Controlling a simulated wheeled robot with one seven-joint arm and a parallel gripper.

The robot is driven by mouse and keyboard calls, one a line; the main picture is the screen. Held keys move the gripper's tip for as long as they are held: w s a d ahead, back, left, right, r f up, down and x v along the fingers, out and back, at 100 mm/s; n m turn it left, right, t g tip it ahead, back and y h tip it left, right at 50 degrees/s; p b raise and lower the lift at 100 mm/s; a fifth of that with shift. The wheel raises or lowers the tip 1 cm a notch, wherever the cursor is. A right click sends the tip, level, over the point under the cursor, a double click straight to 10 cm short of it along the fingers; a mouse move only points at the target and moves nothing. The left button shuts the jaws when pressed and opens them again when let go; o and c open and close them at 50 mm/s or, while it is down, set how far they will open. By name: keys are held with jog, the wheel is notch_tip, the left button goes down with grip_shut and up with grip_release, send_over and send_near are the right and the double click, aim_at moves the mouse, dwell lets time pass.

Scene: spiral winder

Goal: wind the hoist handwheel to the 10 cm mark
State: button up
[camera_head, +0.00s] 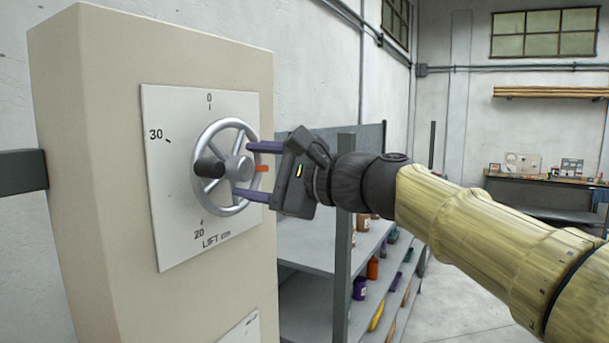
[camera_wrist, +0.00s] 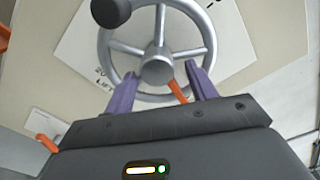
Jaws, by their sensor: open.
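The silver hoist handwheel (camera_head: 219,197) stands on a white dial plate (camera_head: 168,222) marked 0, 20, 30 and LIFT cm, on the front of a beige cabinet. A black knob (camera_head: 209,168) sticks out from the wheel's left side; in the wrist view it (camera_wrist: 110,12) is at the top left. An orange pointer (camera_head: 262,169) shows at the wheel's right side, where my gripper hides any number. My gripper (camera_head: 250,170) is open, its two purple fingers spread above and below the pointer at the wheel's right rim. In the wrist view the fingers (camera_wrist: 163,80) flank the orange pointer (camera_wrist: 177,91). I cannot tell whether they touch the rim.
The beige cabinet (camera_head: 95,130) fills the left. Grey shelves (camera_head: 310,245) with bottles and other items stand behind and right of it, below my arm. A workbench (camera_head: 540,185) is at the far right. The floor (camera_head: 455,300) on the right is clear.

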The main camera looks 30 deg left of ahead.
jog(key=shift+d+f+b, duration=0.2)
jog(key=shift+d+b, duration=0.25)
jog(key=shift+d, duration=0.05)
jog(key=d+b, duration=0.7)
jog(key=d, duration=0.9)
jog(key=shift+s+d+r, duration=0.15)
jog(key=shift+s+r, duration=0.05)
jog(key=shift+s, duration=0.1)
jog(key=w+d+f+m+t+h, duration=0.1)
jog(key=w+d+f+t+h, duration=0.2)
jog(key=f, duration=0.8)
jog(key=w+d+f+h, duration=0.4)
jog(key=d+f, duration=0.1)
jog(key=f, duration=0.6)
jog(key=w+d+f+m+t+h, duration=0.1)
jog(key=w+d+f+t+h, duration=0.2)
jog(key=f, duration=0.8)
jog(key=s+d+f+n+g+h, duration=0.2)
jog(key=s+d+f+n+h, duration=0.2)
jog(key=d+f, duration=0.5)
jog(key=s+d+f+n+g+h, duration=0.1)
jog(key=s+d+f+n+h, duration=0.2)
jog(key=s+d+f, duration=0.5)
notch_tip(320, 180, down, 7)
jog(key=shift+s+d+f+n+g+h, duration=0.15)
jog(key=shift+s+d+n+g+h, duration=0.3)
jog(key=shift+d, duration=0.5)
